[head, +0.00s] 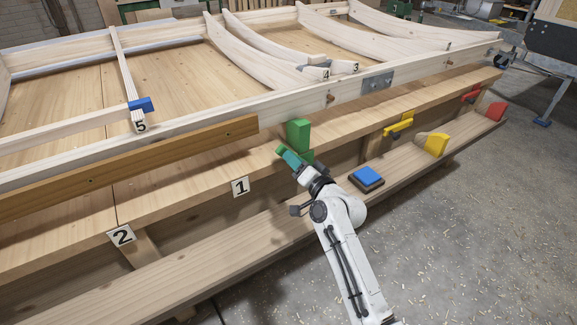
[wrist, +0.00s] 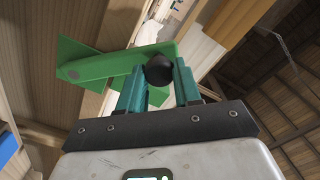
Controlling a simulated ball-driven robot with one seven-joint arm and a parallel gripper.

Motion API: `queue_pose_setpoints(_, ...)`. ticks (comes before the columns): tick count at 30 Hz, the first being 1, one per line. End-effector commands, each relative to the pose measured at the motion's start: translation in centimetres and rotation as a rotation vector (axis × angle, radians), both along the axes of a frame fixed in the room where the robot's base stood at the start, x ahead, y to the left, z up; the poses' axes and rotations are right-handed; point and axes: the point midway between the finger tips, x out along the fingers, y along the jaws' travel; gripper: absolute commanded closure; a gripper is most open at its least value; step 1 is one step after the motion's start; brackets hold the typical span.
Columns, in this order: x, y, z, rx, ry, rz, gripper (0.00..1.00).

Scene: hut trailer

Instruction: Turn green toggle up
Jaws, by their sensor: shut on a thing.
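The green toggle (head: 298,133) is at the front edge of the wooden bench, near the middle of the head view. Its upper green block stands upright, and my gripper hides part of what lies below. In the wrist view, the toggle's green lever (wrist: 120,62) runs across a second green plate and ends in a black round knob (wrist: 159,70). My gripper (head: 287,155) has teal fingers, one on each side of the knob in the wrist view, and is shut on the lever's knob end. I cannot tell the lever's exact tilt from the head view.
A yellow toggle (head: 398,124) and a red toggle (head: 472,93) sit further right along the bench edge. On the lower plank are a blue button (head: 368,176), a yellow wedge (head: 436,144) and a red wedge (head: 495,111). A brown board (head: 190,146) lies close left of my gripper.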

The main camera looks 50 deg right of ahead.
Motion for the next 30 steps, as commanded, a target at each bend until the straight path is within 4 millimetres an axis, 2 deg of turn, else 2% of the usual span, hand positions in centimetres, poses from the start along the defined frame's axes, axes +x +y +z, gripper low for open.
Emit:
queue_pose_setpoints(3,-0.4,-1.3,1.2,0.107,-0.032,-0.003,1.0)
queue_pose_setpoints(12,-1.3,-4.3,2.5,0.371,-0.109,-0.003,1.0)
queue_pose_setpoints(21,-2.0,-6.7,2.9,0.573,-0.167,-0.003,1.0)
queue_pose_setpoints(30,-2.3,-8.0,2.8,0.674,-0.195,-0.004,1.0)
